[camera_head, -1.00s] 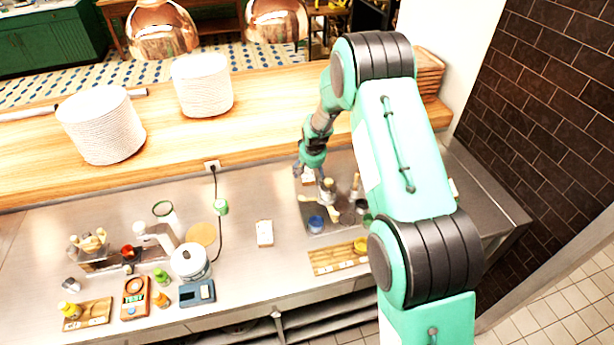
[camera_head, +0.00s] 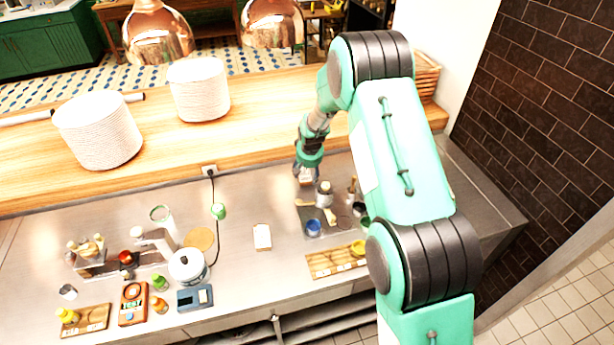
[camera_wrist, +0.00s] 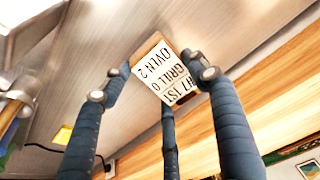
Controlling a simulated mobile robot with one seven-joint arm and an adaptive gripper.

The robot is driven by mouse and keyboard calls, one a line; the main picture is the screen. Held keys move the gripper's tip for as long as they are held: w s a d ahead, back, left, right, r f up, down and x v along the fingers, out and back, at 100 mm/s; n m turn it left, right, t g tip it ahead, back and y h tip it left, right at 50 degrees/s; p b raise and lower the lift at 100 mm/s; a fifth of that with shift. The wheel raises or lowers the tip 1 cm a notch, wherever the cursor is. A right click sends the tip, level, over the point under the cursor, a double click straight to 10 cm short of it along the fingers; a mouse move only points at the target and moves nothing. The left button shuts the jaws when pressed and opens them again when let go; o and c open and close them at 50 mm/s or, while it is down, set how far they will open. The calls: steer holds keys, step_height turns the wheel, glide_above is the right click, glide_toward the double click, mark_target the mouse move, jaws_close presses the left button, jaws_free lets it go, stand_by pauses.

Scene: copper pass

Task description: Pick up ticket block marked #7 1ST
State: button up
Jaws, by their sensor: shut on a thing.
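The ticket block (camera_wrist: 168,68) is a wooden block with a white face that reads "#7 1ST", "GRILL 0" and "OVEN 2". In the head view my gripper (camera_head: 304,176) is small, over the far part of the steel counter, near the wooden ledge. The block's text cannot be read there. My gripper is shut on the block.
Below my gripper a dark tray (camera_head: 303,222) holds a blue bowl (camera_head: 313,228) and a canister (camera_head: 324,194). A pale ticket-like block (camera_head: 262,236) lies to the left. A labelled wooden board (camera_head: 336,262) lies near the front edge.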

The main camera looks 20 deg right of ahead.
mark_target(308, 174)
step_height(308, 174, up, 9)
steer(key=shift+f, duration=0.15)
steer(key=shift+d, duration=0.1)
stand_by(0.7)
